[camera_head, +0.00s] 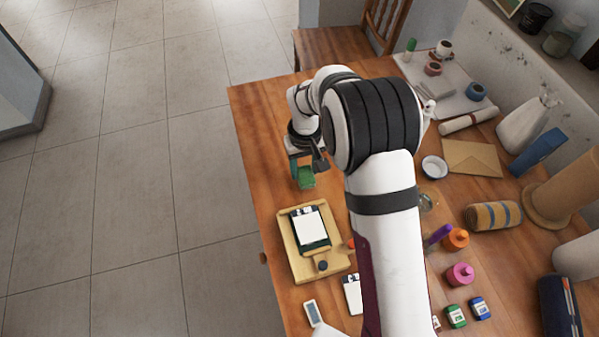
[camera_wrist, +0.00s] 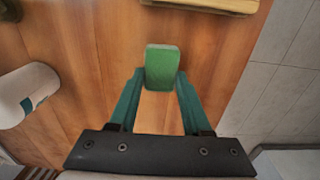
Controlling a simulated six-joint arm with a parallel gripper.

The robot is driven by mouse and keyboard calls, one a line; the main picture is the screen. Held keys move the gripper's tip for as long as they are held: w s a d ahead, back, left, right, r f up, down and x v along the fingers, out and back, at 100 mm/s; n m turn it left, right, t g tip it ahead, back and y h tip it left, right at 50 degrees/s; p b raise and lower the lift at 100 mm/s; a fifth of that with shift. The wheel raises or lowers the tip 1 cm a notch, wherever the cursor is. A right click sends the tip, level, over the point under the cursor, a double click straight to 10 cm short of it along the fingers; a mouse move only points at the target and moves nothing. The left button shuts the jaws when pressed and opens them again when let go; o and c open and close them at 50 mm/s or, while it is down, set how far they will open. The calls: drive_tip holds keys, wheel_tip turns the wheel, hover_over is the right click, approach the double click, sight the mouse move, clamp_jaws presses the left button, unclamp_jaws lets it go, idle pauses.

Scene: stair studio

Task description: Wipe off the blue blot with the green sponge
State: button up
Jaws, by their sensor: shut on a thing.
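The green sponge (camera_head: 306,178) is in my gripper (camera_head: 302,170), over the left part of the wooden table near its edge. In the wrist view the sponge (camera_wrist: 162,68) sits between the tips of the two teal fingers (camera_wrist: 158,82), which are shut on it. Bare wood shows around it. I cannot tell whether the sponge touches the table. I see no blue blot in either view; my arm hides part of the table.
A wooden tray (camera_head: 337,265) with a dark clipboard and white sheet lies nearer the camera. A white dish (camera_head: 434,167), an envelope (camera_head: 472,157), paint pots (camera_head: 461,274) and a rolled towel (camera_head: 493,215) stand right of my arm. A chair (camera_head: 335,46) is behind the table.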

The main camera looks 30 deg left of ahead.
drive_tip(key=shift+r, duration=2.9)
drive_tip(key=w+d+r+m, duration=0.4)
drive_tip(key=d+r, duration=0.6)
drive_tip(key=d, duration=0.4)
drive_tip(key=s+d+r+m, duration=0.2)
drive_tip(key=d+r, duration=0.3)
drive_tip(key=d, duration=0.2)
drive_tip(key=s+d+r+m, duration=0.2)
drive_tip(key=d+r+m, duration=0.1)
drive_tip(key=d, duration=0.5)
drive_tip(key=shift+d+r, duration=0.25)
drive_tip(key=shift+r, duration=0.65)
drive_tip(key=shift+a, duration=0.1)
